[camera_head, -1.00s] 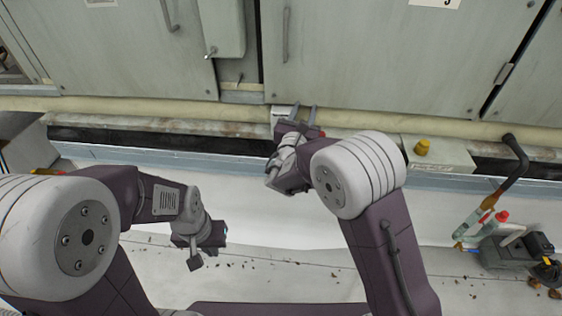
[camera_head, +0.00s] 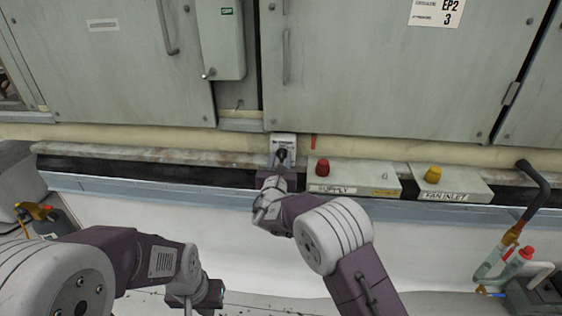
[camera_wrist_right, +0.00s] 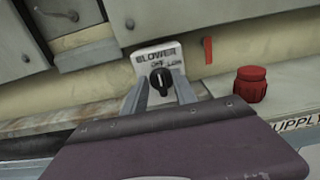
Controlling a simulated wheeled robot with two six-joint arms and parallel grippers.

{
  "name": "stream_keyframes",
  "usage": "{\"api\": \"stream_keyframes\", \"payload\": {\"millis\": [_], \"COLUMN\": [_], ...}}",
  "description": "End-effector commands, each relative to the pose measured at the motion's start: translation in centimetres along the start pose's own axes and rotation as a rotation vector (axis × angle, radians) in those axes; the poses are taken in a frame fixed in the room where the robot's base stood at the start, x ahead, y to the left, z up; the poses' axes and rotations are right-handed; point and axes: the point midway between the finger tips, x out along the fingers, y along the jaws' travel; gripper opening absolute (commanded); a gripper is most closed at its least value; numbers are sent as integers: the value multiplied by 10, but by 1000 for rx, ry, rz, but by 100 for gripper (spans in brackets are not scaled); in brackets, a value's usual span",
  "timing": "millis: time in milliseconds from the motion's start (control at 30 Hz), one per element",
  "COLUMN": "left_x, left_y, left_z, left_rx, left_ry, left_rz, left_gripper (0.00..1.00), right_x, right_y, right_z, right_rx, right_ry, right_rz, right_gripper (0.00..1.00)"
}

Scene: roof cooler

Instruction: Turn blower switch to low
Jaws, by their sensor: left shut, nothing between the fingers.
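The blower switch is a black knob (camera_wrist_right: 161,82) on a small white plate (camera_wrist_right: 172,55) marked BLOWER, with LOW at its upper right. The knob's white mark points roughly up. In the head view the plate (camera_head: 284,139) stands at the wall's foot. My right gripper (camera_wrist_right: 161,90) is open, one finger on each side of the knob in the wrist view; whether they touch it I cannot tell. In the head view this gripper (camera_head: 281,165) is just below the plate. My left gripper (camera_head: 211,295) is shut and empty, low and away from the switch.
A box marked SUPPLY with a red knob (camera_head: 322,167) stands right of the switch. A FAN INLET box with a yellow knob (camera_head: 433,174) is further right. A bent dark pipe (camera_head: 536,190) rises at far right. Cabinet doors (camera_head: 380,70) stand behind.

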Motion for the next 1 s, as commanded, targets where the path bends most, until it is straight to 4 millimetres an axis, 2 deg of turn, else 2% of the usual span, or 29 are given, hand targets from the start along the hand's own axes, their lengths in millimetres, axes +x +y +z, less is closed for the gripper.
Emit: {"api": "stream_keyframes", "payload": {"millis": [300,400,433,767,1000], "left_x": [1,1,1,7,34], "left_y": [0,0,0,0,-1], "left_z": [0,0,0,1,4], "left_rx": [0,0,0,0,0], "left_ry": [0,0,0,0,0], "left_rz": [0,0,0,0,0], "left_gripper": [0,0,0,0,0], "right_x": [5,5,5,5,5], "right_y": [0,0,0,0,-2], "right_z": [0,0,0,-2,-6], "right_rx": [-1,-1,-1,22,145], "right_ry": [0,0,0,-1,-2], "right_rz": [0,0,0,0,0], "right_gripper": [34,6,0,0,0]}}
